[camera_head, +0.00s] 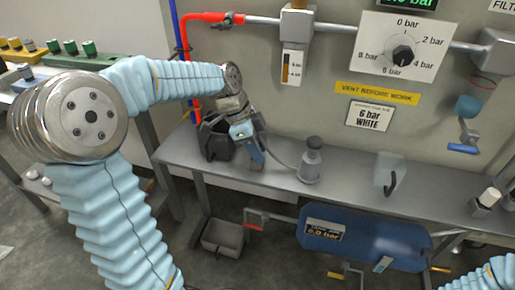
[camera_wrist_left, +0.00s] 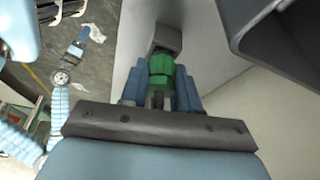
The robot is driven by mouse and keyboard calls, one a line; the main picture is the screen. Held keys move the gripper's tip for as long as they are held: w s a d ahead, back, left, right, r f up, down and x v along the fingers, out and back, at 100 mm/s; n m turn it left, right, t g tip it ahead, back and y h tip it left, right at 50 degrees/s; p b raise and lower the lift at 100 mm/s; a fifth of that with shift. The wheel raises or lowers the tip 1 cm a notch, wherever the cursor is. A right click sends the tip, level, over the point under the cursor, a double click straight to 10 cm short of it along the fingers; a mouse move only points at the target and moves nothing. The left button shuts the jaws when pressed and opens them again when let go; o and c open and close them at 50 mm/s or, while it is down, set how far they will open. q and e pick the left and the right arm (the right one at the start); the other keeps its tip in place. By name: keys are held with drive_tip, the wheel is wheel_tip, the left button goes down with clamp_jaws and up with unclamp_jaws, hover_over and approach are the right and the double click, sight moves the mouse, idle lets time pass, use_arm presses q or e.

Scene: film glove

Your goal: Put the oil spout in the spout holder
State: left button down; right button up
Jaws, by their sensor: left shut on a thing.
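My left gripper (camera_head: 256,152) is low over the grey wall bench, just left of the grey oil can (camera_head: 310,163) with its thin curved tube. In the left wrist view its blue fingers are shut on a green ribbed piece (camera_wrist_left: 161,68). A grey block (camera_wrist_left: 165,38) shows at the far end of the green piece. It may be the oil spout; I cannot tell for sure. A dark open box (camera_head: 215,141) stands just left of the gripper, partly hidden by it. I cannot tell which thing is the spout holder. My right gripper is out of view.
The wall bench (camera_head: 350,190) is clear between the oil can and a clear holder with a black hook (camera_head: 389,174). A blue tank (camera_head: 365,238) and a grey bin (camera_head: 222,238) are below. A green rack (camera_head: 82,61) with green-topped pieces stands on the left bench.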

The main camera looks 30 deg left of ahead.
use_arm(q)
drive_tip(key=shift+f, duration=0.2)
drive_tip(key=c, duration=0.8)
unclamp_jaws()
drive_tip(key=shift+r, duration=0.1)
drive_tip(key=shift+r, duration=0.15)
drive_tip(key=shift+a+r, duration=0.15)
drive_tip(key=shift+r, duration=0.2)
drive_tip(key=p+v, duration=0.1)
drive_tip(key=v, duration=1)
drive_tip(key=shift+r, duration=0.15)
